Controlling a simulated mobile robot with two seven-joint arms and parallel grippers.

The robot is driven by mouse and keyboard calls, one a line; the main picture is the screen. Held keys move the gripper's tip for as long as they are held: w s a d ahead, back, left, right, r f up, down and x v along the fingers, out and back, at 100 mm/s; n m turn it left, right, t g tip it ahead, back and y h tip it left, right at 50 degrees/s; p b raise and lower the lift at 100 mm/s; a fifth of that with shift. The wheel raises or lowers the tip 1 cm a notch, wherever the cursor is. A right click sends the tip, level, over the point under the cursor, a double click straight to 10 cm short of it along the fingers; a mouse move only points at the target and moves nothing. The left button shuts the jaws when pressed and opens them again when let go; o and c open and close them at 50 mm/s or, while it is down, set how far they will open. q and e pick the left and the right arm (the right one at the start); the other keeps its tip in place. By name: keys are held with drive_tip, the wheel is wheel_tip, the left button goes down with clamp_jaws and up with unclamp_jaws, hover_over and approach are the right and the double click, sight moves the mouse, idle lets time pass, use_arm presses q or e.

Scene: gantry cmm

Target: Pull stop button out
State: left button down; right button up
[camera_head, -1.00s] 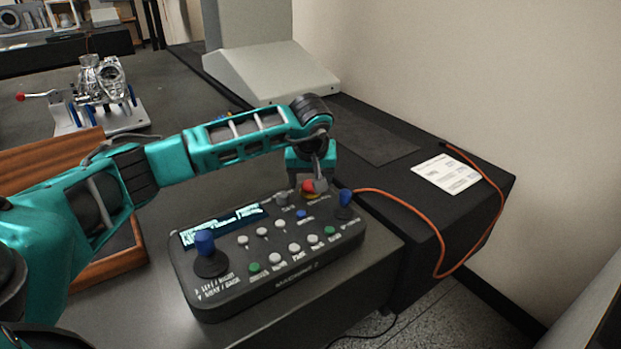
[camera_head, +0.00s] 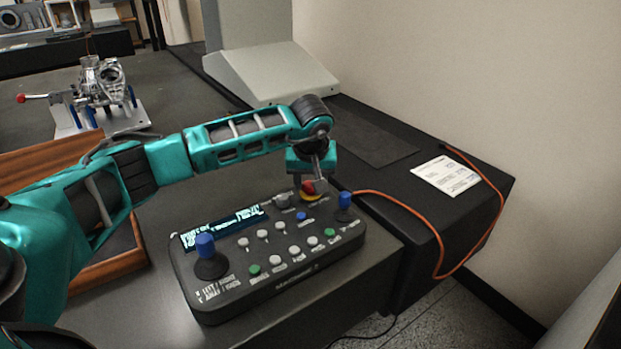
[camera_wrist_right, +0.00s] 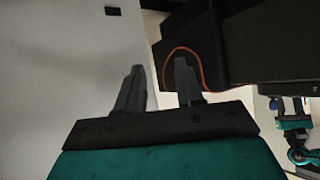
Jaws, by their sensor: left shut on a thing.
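The red stop button (camera_head: 308,187) with its yellow base stands at the back right of the dark control box (camera_head: 290,275). My left gripper (camera_head: 318,184) points down at the button and is shut on it, partly hiding it. In the right wrist view my right gripper (camera_wrist_right: 160,90) has its two fingers apart with nothing between them. It is not in the head view.
A blue-capped joystick (camera_head: 344,199) stands close to the right of the stop button, another (camera_head: 206,245) at the box's left. An orange cable (camera_head: 425,217) runs off to the right past a paper sheet (camera_head: 446,175). A metal part on a fixture (camera_head: 100,95) stands far left.

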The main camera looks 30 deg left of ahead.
use_arm(q)
drive_tip(key=shift+r, duration=0.4)
drive_tip(key=shift+w+f, duration=0.1)
use_arm(e)
drive_tip(key=shift+r, duration=0.3)
use_arm(q)
drive_tip(key=c, duration=0.8)
unclamp_jaws()
drive_tip(key=shift+c, duration=0.2)
drive_tip(key=shift+o, duration=1.3)
drive_tip(key=p+v, duration=0.2)
drive_tip(key=v, duration=1.1)
use_arm(e)
wheel_tip(320, 180, up, 2)
drive_tip(key=shift+r, duration=0.1)
